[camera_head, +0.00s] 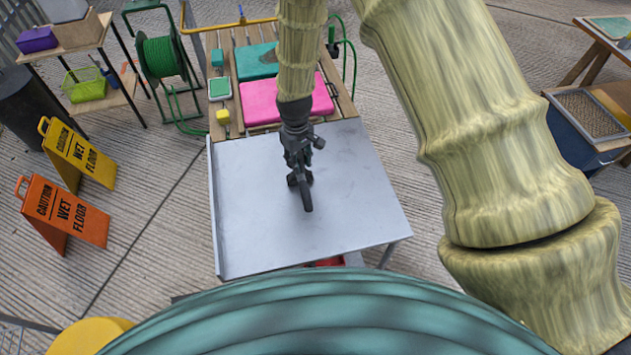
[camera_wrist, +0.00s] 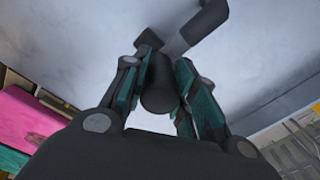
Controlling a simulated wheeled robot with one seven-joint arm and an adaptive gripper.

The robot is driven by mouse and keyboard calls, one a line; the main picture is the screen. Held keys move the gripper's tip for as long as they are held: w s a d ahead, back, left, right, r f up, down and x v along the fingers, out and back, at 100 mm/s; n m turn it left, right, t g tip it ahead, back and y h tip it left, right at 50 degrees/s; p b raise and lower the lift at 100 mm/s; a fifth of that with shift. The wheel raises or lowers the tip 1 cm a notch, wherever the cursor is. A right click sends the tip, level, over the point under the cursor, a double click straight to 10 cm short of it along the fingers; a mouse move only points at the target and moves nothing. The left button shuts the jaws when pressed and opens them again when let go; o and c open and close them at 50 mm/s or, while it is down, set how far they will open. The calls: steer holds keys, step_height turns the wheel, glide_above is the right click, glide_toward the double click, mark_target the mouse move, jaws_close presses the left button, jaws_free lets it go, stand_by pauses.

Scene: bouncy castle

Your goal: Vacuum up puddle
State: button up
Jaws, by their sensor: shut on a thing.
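My gripper (camera_head: 299,172) hangs over the grey metal table top (camera_head: 250,215), near its middle. Its fingers (camera_wrist: 167,78) are shut on a dark tool with a round body (camera_wrist: 157,88) and a bent, flat-ended nozzle (camera_wrist: 205,28), probably the vacuum. The tool (camera_head: 306,194) also shows below the gripper in the head view, its end pointing down toward the table top. I cannot tell whether it touches the metal. No puddle stands out clearly; the metal shows only faint mottling, and the gripper and tool hide part of it.
Behind the metal top lie a pink pad (camera_head: 285,98), a teal pad (camera_head: 257,62) and a yellow sponge-like block (camera_head: 223,117). Yellow (camera_head: 79,154) and orange (camera_head: 64,208) wet-floor signs stand at left, near a green hose reel (camera_head: 159,57). The metal around the tool is clear.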

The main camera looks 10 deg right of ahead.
steer(key=shift+s+a, duration=0.4)
steer(key=shift+a, duration=0.25)
steer(key=shift+s+a, duration=0.4)
steer(key=shift+a, duration=0.25)
steer(key=shift+r+p, duration=0.15)
steer(key=shift+p, duration=0.15)
step_height(320, 180, up, 7)
steer(key=p, duration=0.4)
stand_by(0.3)
stand_by(0.5)
